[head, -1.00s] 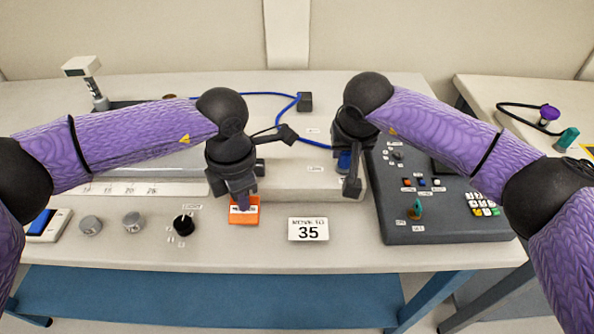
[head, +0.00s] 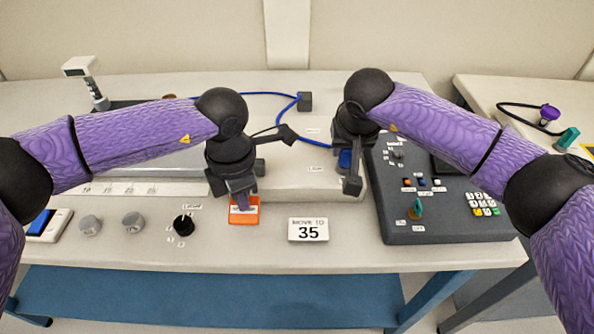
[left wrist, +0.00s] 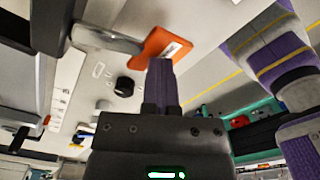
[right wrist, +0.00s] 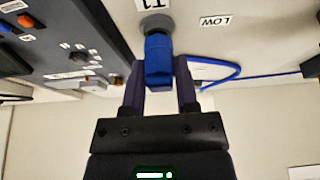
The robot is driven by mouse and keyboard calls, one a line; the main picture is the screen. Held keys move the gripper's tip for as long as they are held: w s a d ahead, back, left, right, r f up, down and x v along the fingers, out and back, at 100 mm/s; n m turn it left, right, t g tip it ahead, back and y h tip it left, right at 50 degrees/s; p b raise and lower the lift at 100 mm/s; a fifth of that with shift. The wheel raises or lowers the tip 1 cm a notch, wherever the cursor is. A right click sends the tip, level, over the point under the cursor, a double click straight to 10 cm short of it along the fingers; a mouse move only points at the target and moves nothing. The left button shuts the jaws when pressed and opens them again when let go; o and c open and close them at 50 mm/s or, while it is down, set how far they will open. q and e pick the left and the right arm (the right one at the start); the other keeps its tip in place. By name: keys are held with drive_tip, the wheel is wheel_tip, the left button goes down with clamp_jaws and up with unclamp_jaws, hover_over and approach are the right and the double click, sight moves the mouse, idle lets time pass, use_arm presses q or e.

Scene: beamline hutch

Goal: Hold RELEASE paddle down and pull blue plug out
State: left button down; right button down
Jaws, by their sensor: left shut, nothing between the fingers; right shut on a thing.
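The orange RELEASE paddle (head: 246,214) sticks out from the front of the beige box. My left gripper (head: 242,206) is shut and empty, with its fingertips at the paddle's top. In the left wrist view the closed purple fingers (left wrist: 160,65) reach the orange paddle (left wrist: 165,45); firm contact is hard to tell. The blue plug (right wrist: 158,60) sits at a grey round socket (right wrist: 155,24) in the right wrist view. My right gripper (right wrist: 160,85) is shut on the plug, one finger on each side. In the head view my right gripper (head: 350,170) partly hides the plug.
A blue cable (head: 285,125) loops behind the grippers. A dark control panel (head: 430,225) with switches and a keypad stands right of the right gripper. A "MOVE TO 35" sign (head: 308,229), a black knob (head: 184,224) and grey knobs (head: 133,222) line the front.

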drive_tip(key=shift+r, duration=2.75)
use_arm(q)
drive_tip(key=shift+r, duration=3.55)
wheel_tip(320, 180, up, 12)
